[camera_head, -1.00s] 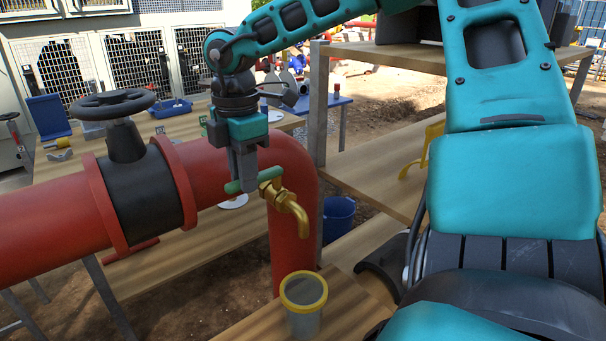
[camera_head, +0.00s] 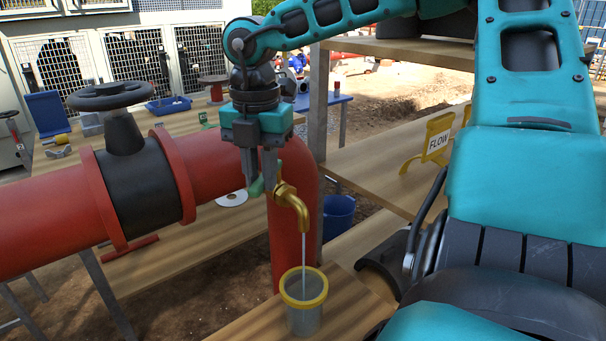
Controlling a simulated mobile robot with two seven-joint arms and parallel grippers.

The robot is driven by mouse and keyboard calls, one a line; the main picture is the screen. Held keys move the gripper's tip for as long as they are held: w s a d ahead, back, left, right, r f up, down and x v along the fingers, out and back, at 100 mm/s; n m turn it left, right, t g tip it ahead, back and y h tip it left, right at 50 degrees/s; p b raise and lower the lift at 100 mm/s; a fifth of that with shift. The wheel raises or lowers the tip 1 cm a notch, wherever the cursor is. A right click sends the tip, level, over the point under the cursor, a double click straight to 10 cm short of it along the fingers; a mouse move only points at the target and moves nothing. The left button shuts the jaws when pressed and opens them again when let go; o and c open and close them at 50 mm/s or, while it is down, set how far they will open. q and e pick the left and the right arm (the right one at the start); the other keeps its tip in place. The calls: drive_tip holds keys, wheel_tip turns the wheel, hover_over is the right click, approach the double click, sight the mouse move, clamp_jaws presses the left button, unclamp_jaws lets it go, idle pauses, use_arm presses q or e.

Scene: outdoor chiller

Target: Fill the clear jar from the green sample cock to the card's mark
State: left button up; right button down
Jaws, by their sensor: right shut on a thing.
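The brass sample cock (camera_head: 292,203) sticks out from the red pipe, with its green handle (camera_head: 257,187) on the left. My right gripper (camera_head: 263,183) reaches down from above and is shut on the green handle. A thin stream of water falls from the spout into the clear jar (camera_head: 304,318). The jar stands upright under the spout on a wooden board and has a yellow rim. The water level in it cannot be made out. My left gripper is not in view.
The thick red pipe (camera_head: 40,222) with a black valve and handwheel (camera_head: 110,96) fills the left. A blue bucket (camera_head: 338,215) stands behind the pipe bend. A wooden shelf (camera_head: 375,170) lies at the right. Tables with small items stand behind.

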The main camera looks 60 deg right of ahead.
drive_tip(key=n, duration=0.1)
drive_tip(key=s+n, duration=0.1)
drive_tip(key=shift+s+d+n, duration=0.25)
drive_tip(key=shift+d+n, duration=0.05)
drive_tip(key=shift+n, duration=0.1)
idle(4.2)
